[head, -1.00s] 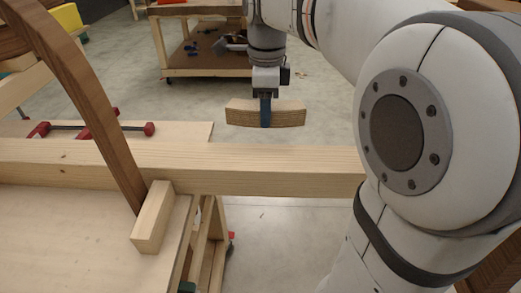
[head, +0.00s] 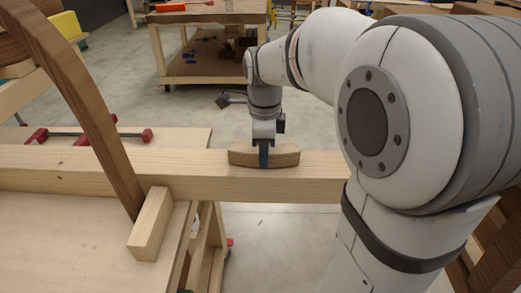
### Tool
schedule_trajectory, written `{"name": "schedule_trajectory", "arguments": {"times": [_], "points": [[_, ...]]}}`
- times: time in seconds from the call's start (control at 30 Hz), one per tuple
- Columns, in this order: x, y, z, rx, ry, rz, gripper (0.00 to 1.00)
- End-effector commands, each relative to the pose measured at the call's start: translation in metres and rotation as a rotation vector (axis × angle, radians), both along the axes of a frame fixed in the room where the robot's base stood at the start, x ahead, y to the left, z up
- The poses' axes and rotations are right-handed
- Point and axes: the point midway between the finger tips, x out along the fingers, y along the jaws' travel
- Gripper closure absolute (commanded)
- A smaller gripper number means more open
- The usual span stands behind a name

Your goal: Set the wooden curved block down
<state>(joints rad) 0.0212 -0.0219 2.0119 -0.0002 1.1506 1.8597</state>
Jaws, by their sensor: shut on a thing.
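A dark curved wooden piece (head: 92,120) rises at the left beside a small light block (head: 149,224). Red-ended clamps (head: 90,136) lie behind the beam. A wheeled workbench (head: 205,68) stands at the back. Open floor lies beyond the beam.

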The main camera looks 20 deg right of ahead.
Motion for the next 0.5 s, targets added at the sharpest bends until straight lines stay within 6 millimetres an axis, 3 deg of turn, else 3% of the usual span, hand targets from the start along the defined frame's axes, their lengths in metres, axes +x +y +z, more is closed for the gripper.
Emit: {"name": "schedule_trajectory", "arguments": {"times": [0.13, 0.17, 0.4, 0.5], "points": [[0.0000, -0.0002, -0.0034, 0.000, 0.000, 0.000, 0.88], [-0.0001, -0.0003, -0.0036, 0.000, 0.000, -0.001, 0.60], [-0.0001, -0.0005, -0.0026, 0.000, 0.000, -0.001, 0.41], [-0.0001, -0.0006, -0.0025, 0.000, 0.000, -0.001, 0.39]]}}
